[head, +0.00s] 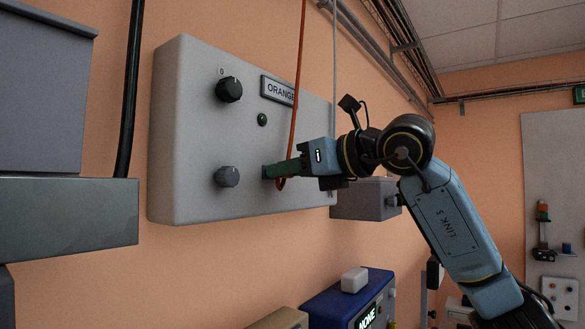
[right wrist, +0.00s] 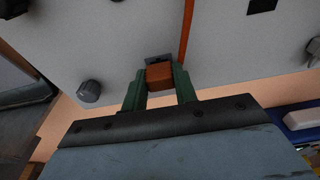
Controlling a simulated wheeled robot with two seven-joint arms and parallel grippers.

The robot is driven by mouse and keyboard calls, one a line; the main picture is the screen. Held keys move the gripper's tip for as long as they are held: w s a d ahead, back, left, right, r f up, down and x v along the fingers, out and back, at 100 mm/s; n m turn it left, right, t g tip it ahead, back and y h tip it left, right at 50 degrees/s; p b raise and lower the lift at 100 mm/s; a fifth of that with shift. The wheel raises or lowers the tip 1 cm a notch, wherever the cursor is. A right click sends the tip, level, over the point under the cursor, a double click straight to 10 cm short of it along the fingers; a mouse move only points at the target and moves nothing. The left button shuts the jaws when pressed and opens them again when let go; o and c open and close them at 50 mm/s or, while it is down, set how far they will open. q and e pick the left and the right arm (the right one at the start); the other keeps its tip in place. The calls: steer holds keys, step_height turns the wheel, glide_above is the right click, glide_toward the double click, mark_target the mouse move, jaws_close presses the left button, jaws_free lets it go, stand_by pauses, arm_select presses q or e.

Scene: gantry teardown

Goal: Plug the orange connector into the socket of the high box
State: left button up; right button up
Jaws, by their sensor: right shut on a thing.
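The high box (head: 190,140) is a grey wall box with an "ORANGE" label (head: 278,91). My right gripper (head: 268,171) is at the lower part of its front face. In the right wrist view, its green fingers (right wrist: 158,90) are shut on the orange connector (right wrist: 159,76). The connector lies right in front of the dark socket (right wrist: 156,59), whose upper edge shows above it. I cannot tell whether the connector is in the socket or just short of it. The orange cable (head: 299,60) hangs down to the gripper. My left gripper is not in view.
A smaller grey box (head: 362,199) is on the wall behind my right gripper. A blue unit (head: 345,302) stands below. A black cable (head: 129,90) runs at left.

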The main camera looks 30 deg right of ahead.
steer(key=shift+w, duration=0.1)
stand_by(0.3)
steer(key=shift+w+a+r, duration=0.1)
steer(key=shift+w+a, duration=0.1)
steer(key=shift+w, duration=0.25)
steer(key=o, duration=1.2)
steer(key=shift+w, duration=0.15)
steer(key=shift+c, duration=0.2)
